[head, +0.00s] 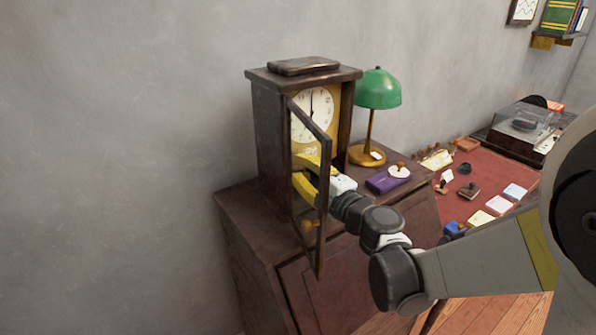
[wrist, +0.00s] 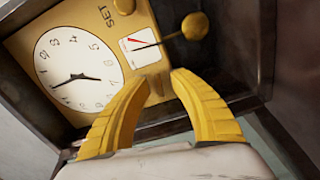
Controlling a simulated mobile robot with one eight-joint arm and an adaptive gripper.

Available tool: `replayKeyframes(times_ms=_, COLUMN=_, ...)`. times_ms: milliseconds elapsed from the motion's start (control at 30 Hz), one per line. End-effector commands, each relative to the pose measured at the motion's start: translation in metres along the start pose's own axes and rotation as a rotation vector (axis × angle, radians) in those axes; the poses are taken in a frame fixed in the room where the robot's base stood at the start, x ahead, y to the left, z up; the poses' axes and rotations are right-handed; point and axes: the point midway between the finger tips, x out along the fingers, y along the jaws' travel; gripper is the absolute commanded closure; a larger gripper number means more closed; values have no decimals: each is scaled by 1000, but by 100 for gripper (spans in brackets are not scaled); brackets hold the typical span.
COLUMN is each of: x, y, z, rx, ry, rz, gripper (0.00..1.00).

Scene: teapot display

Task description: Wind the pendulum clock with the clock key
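The pendulum clock (head: 258,130) stands in a dark wooden case with its glass door (head: 325,200) swung open. Its white dial (wrist: 78,68) sits on a yellow plate beside the word SET and a small gauge (wrist: 130,45) with a red mark. A round gold pendulum bob (wrist: 195,25) hangs on a thin rod. My gripper (wrist: 162,80) reaches into the case, its yellow fingertips a little apart at the plate's edge. It also shows partly behind the door in the head view (head: 306,178). A tan patch lies between the fingertips; I cannot tell whether it is the clock key or the plate.
The clock stands on a dark wooden desk (head: 240,215). A green lamp (head: 378,88) and a purple box (head: 386,182) are to its right. Further right, a red surface (head: 490,170) holds several small items and cards. The open door hangs close beside my gripper.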

Motion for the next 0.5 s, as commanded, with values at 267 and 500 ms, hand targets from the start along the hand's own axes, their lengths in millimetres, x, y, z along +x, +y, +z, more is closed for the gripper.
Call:
replayKeyframes(times_ms=267, x=8, y=0, z=0, rx=0, ry=0, rz=0, gripper=73)
replayKeyframes(times_ms=500, x=8, y=0, z=0, rx=0, ry=0, rz=0, gripper=100)
